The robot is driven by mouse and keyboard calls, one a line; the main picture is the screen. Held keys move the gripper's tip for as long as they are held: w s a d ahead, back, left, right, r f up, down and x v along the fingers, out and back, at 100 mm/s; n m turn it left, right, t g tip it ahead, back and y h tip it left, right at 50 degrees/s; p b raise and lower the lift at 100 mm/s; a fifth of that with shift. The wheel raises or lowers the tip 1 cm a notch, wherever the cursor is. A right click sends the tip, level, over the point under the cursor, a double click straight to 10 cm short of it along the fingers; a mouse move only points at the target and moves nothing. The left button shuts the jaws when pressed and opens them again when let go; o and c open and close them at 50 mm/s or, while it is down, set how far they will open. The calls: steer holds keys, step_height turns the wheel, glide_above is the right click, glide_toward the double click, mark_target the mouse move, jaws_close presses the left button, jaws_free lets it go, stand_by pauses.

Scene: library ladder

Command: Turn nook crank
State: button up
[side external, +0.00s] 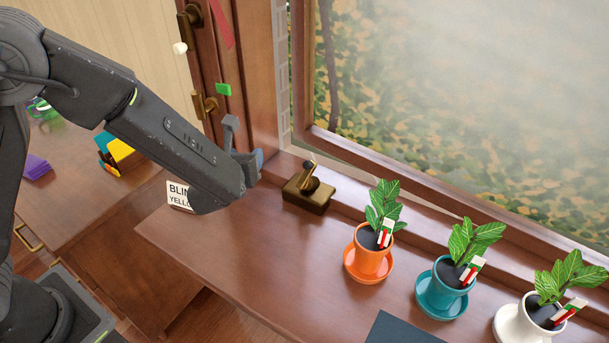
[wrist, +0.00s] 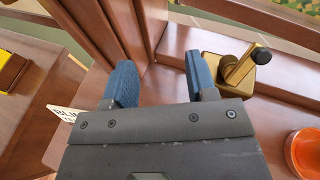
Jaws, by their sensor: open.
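The crank is a small brass box with a handle (side external: 308,192) on the wooden sill ledge by the window, left of the plants. In the wrist view the crank (wrist: 233,72) lies at the upper right, its arm slanting up to a dark round knob (wrist: 261,55). My gripper (side external: 245,155) is to the left of the crank in the side view, over the ledge's back left corner. In the wrist view my gripper (wrist: 158,85) has its two blue-padded fingers apart with nothing between them. The right finger appears close beside the brass box; I cannot tell whether they touch.
An orange pot (side external: 371,258), a teal pot (side external: 443,287) and a white pot (side external: 527,322) with plants stand right of the crank. A sign (side external: 180,195) reading "BLIN… YELLO…" stands at the ledge's left end. A dark flat item (side external: 402,331) lies in front.

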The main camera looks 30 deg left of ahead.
steer(key=s+d+f+n+g+h, duration=0.2)
steer(key=s+d+f+n+g, duration=0.15)
steer(key=s+n, duration=0.2)
steer(key=s+d+f+n+g+h, duration=0.25)
steer(key=s+n+g, duration=0.2)
steer(key=s, duration=0.25)
steer(key=d+r+n+h, duration=0.3)
steer(key=d+n+h, duration=0.15)
steer(key=d, duration=0.25)
steer(key=w+a+r+n+t+y, duration=0.3)
steer(key=w+r+n+t, duration=0.5)
steer(key=r+n, duration=0.45)
glide_toward(304, 176)
steer(key=shift+n, duration=0.4)
steer(key=x, duration=1)
